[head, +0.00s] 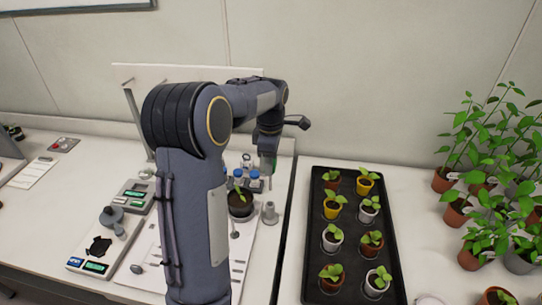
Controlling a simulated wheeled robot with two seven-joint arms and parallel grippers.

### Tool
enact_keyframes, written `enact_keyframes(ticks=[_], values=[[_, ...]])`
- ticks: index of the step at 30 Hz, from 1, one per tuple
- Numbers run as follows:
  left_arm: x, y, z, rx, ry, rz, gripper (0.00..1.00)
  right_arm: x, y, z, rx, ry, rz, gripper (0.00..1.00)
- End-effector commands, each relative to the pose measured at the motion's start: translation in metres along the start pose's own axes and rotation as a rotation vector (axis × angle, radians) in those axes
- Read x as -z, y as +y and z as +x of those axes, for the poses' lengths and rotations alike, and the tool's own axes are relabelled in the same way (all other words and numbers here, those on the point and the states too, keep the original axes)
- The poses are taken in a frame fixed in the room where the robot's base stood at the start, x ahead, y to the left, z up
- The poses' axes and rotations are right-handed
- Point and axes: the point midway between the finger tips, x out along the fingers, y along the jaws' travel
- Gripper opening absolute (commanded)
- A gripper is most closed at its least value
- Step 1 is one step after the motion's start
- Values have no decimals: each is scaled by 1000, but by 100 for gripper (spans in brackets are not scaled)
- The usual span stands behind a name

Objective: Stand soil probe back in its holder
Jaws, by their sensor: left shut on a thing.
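My left arm rises through the middle of the head view and bends down at the back. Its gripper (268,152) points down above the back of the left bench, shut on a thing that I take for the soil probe. Only a small grey and green part of it shows, and the fingers hide much of it. A small grey upright cylinder on a wider foot (270,213), which looks like the probe holder, stands on the bench below the gripper and apart from it. My right gripper is not in view.
A potted seedling (240,205) stands left of the holder, with blue-capped bottles (254,182) behind. Scales (100,245) stand at left. A black tray (316,260) of several seedling pots lies to the right, with taller potted plants (470,200) beyond.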

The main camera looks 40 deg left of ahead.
Motion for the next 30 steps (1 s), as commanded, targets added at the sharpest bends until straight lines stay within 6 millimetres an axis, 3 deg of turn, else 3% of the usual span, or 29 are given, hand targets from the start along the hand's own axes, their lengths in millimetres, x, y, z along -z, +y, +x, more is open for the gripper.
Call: enact_keyframes(ticks=[8, 15, 30], values=[[0, 0, 24, 2, -1, 1, 13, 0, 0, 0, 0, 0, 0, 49], [0, 0, 47, 1, -1, 1, 13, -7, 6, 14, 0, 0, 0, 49], [0, 0, 54, 0, -1, 1, 13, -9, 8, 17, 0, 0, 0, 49]])
